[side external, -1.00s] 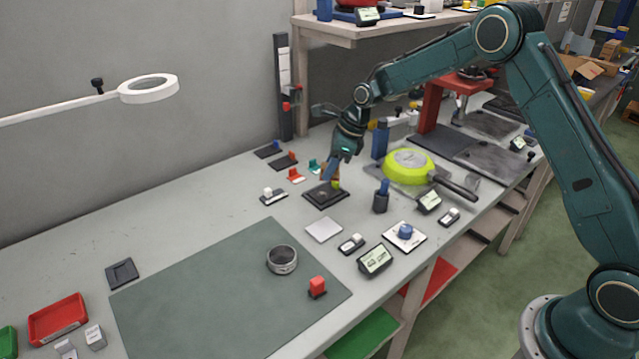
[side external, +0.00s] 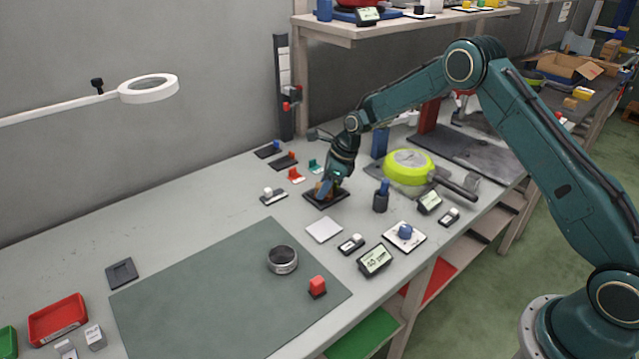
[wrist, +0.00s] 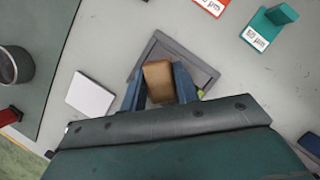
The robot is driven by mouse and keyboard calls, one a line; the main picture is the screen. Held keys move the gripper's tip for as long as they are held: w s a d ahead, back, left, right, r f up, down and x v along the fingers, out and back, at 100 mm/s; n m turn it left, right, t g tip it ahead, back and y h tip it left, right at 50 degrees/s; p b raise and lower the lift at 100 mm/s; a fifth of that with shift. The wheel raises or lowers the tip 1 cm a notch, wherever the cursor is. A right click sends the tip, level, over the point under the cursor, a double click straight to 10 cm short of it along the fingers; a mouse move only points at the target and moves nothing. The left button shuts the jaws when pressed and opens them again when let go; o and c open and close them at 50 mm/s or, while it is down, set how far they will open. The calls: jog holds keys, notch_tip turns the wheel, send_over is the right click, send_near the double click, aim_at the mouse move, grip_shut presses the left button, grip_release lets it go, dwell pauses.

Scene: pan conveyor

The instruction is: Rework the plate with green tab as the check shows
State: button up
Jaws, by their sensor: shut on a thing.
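My gripper (side external: 323,190) is low over a dark square holder (side external: 342,200) on the bench. In the wrist view my gripper (wrist: 159,88) is shut on a tan block (wrist: 158,78), which sits over the middle of the holder (wrist: 208,74). I cannot tell whether the block touches what lies beneath it. A small yellow-green piece (wrist: 201,93) shows beside the right finger, mostly hidden; it may be a plate's tab. A separate teal-green tabbed piece (side external: 314,166) with a micrometre label stands behind the holder, and also shows in the wrist view (wrist: 270,30).
A red-orange tabbed piece (side external: 296,175) stands close behind the holder. A pale square plate (side external: 323,230), a metal ring (side external: 282,260) and a display (side external: 375,260) lie in front. A blue-topped dark cup (side external: 381,196) and a lime round device (side external: 409,167) are to the right.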

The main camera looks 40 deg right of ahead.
jog(key=shift+w, duration=1.75)
jog(key=shift+s, duration=2.95)
notch_tip(320, 180, up, 8)
jog(key=shift+w+a+r, duration=0.1)
jog(key=shift+w+r, duration=0.05)
notch_tip(320, 180, up, 11)
jog(key=n+g+y, duration=0.1)
jog(key=n+g, duration=0.1)
jog(key=n, duration=0.3)
send_over(256, 237)
jog(key=d, duration=0.1)
jog(key=shift+m, duration=0.3)
jog(key=f, duration=1.5)
jog(key=shift+s+d+f, duration=0.15)
jog(key=shift+s+f, duration=0.05)
jog(key=shift+f, duration=0.1)
jog(key=shift+f, duration=2.05)
